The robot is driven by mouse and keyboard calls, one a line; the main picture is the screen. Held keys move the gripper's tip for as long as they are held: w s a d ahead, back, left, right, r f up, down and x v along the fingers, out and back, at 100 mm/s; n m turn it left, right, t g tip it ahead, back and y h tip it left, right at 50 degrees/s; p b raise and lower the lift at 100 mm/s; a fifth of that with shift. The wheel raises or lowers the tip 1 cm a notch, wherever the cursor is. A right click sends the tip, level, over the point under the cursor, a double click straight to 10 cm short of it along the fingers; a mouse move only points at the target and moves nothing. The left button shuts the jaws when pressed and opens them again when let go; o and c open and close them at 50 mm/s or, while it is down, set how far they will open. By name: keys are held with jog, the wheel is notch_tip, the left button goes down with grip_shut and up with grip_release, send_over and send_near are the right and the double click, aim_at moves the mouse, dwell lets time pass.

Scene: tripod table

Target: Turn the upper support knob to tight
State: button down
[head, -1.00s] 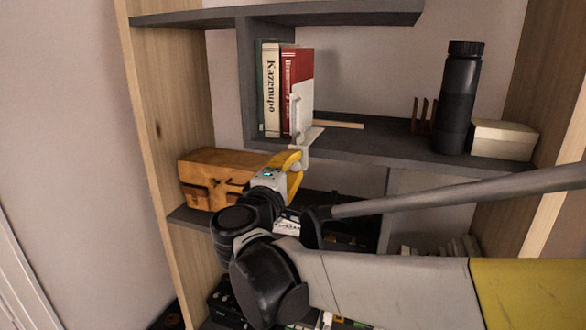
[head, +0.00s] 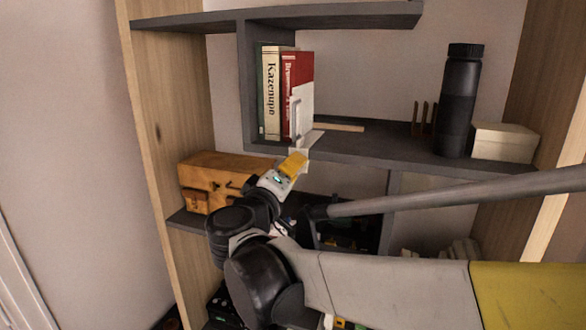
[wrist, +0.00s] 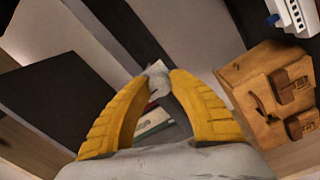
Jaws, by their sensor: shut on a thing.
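A white bookend-like support (head: 296,122) stands against the books on the upper shelf, with its lower part at the shelf's front edge. My gripper (head: 301,158) reaches up to that lower part from below left. In the wrist view, the yellow fingers (wrist: 158,76) are shut on a small grey-white piece (wrist: 157,68), which I take to be the upper support knob. The fingers hide much of it, and I cannot read its turn angle or any mark on it.
The dark upper shelf (head: 385,146) carries books (head: 271,92), a black bottle (head: 457,102) and a cream box (head: 504,142). A brown leather-like case (head: 214,172) sits on the lower shelf, left of my gripper. A grey bar (head: 450,192) crosses the front right.

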jog(key=shift+r, duration=0.1)
jog(key=c, duration=1.2)
grip_release()
jog(key=shift+o, duration=0.2)
jog(key=v, duration=1.2)
